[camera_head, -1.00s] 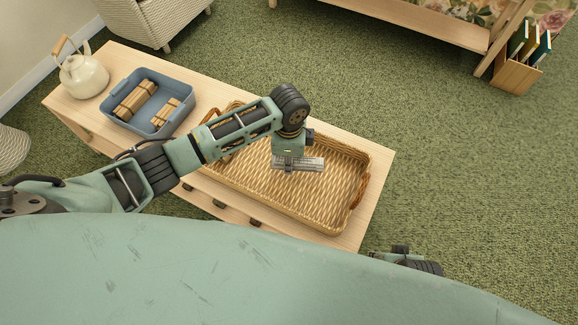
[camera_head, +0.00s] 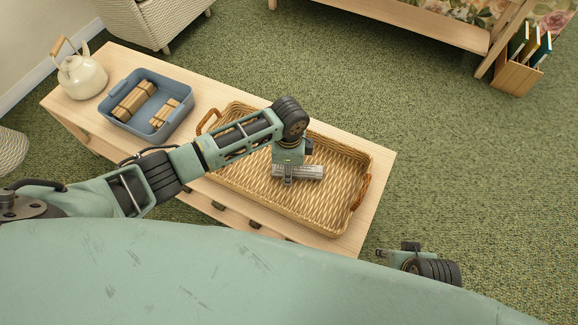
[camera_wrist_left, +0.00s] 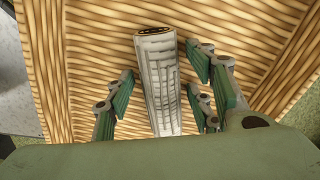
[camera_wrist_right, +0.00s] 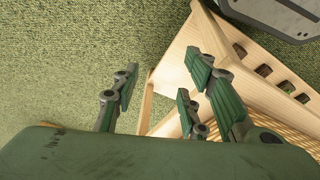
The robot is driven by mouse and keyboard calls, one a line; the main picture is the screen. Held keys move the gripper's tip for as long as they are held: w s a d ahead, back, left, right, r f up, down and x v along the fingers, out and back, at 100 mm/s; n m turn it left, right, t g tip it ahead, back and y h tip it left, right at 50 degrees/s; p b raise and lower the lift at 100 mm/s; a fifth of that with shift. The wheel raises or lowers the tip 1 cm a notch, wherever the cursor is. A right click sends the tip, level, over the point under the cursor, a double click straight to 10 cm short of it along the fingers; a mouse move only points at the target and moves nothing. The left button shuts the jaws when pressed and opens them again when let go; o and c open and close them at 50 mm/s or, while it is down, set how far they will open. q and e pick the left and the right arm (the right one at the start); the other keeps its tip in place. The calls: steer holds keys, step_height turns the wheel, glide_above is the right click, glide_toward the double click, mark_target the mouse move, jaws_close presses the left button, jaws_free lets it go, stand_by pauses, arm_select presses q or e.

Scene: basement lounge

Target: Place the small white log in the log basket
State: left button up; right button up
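The small white log (camera_head: 300,172) is a pale, birch-like piece over the floor of the wicker log basket (camera_head: 240,186) on the wooden table. My left gripper (camera_head: 288,178) is at the log from above. In the left wrist view the log (camera_wrist_left: 158,85) lies between the spread fingers (camera_wrist_left: 160,72), with gaps on both sides, so the gripper is open. The log appears to rest on the weave. My right gripper (camera_head: 408,253) is off the table's front right corner; the right wrist view shows its fingers (camera_wrist_right: 160,85) apart and empty.
A blue bin (camera_head: 117,87) with brown log bundles (camera_head: 133,102) stands left of the basket. A cream kettle (camera_head: 82,77) is at the table's far left. A book rack (camera_head: 517,76) stands on the green carpet at the back right, which is mostly clear.

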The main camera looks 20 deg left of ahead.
arm_select(q)
steer(key=shift+r, duration=0.55)
step_height(320, 180, up, 11)
steer(key=p, duration=0.3)
steer(key=shift+r, duration=0.15)
arm_select(e)
step_height(320, 180, down, 12)
steer(key=s, duration=0.3)
steer(key=shift+r+g, duration=0.2)
steer(key=shift+g, duration=0.1)
steer(key=shift+d, duration=0.1)
